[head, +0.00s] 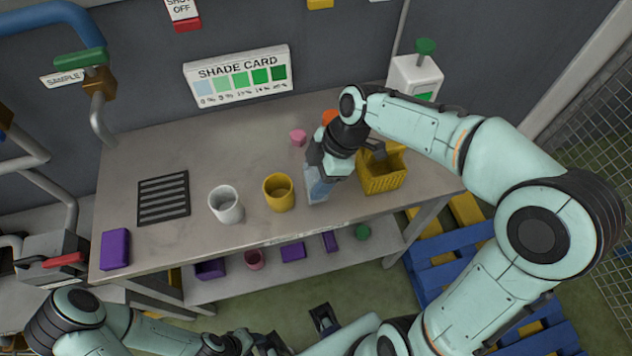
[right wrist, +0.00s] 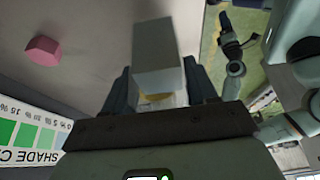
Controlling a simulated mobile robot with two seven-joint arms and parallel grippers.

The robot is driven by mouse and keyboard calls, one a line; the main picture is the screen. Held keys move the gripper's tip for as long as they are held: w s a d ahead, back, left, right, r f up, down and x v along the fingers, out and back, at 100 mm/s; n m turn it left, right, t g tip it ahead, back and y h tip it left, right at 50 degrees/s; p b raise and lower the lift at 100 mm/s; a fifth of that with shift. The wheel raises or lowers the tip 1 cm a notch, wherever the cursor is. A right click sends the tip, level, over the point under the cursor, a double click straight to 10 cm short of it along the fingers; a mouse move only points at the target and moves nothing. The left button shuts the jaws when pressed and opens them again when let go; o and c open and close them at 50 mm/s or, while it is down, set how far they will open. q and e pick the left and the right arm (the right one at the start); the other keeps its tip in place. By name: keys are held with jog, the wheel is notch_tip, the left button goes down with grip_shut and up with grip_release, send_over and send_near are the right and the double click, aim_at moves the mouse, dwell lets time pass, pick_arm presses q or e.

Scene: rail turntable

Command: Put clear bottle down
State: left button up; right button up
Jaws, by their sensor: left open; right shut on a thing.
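The clear bottle (head: 318,189) shows pale blue and box-shaped in the head view, over the front right of the table (head: 240,162), between the yellow mug and the yellow basket. My right gripper (head: 326,168) is shut on it from above. In the right wrist view the bottle (right wrist: 158,55) is a grey block between the two dark fingers. It looks upright, with its base at or just above the tabletop; I cannot tell if it touches. My left gripper (head: 272,344) is open and empty, low in front of the table.
A yellow mug (head: 279,192), white mug (head: 226,204), black rack (head: 163,199) and purple block (head: 115,249) stand to the left. A yellow basket (head: 383,181) is close on the right. A pink piece (head: 298,138) lies behind. The lower shelf (head: 325,258) holds several small things.

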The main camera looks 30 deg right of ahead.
jog(key=shift+f, duration=1.35)
jog(key=shift+f+b, duration=0.2)
jog(key=shift+b, duration=0.1)
jog(key=o, duration=1.1)
jog(key=shift+r, duration=0.1)
jog(key=shift+o, duration=0.2)
jog(key=shift+r+p, duration=0.3)
jog(key=shift+r, duration=0.05)
jog(key=p+v, duration=0.1)
jog(key=v, duration=1)
jog(key=shift+d+r, duration=0.25)
jog(key=shift+d, duration=0.05)
